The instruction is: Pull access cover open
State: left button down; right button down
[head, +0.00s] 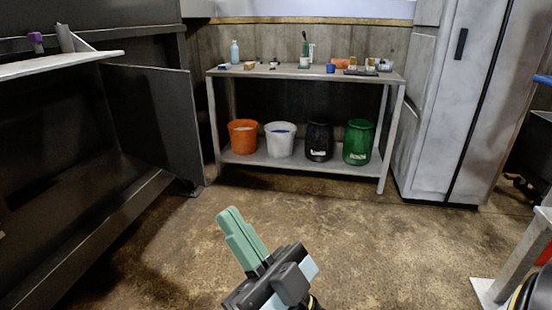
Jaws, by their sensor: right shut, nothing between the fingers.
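A large dark machine, which looks like the waste compactor (100,215), fills the left side of the head view. A flat dark panel (155,120), which looks like its access cover, stands swung out at the right end of a wide dark opening. No handle is clear on the panel. My right gripper (230,216), with green fingers, is at the lower middle, over the floor and apart from the panel. Its fingers are together with nothing between them. My left gripper is not in view.
A metal table (262,73) with small items stands at the back, with several buckets on its lower shelf (230,155). A tall grey cabinet (435,130) stands to the right. A light shelf (60,66) juts from the machine. The middle floor (370,235) is clear.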

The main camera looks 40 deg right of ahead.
aim_at(153, 109)
jog(key=u, duration=1.15)
jog(key=i, duration=1.05)
jog(key=z, duration=0.85)
jog(key=i, duration=0.7)
jog(key=z, duration=0.8)
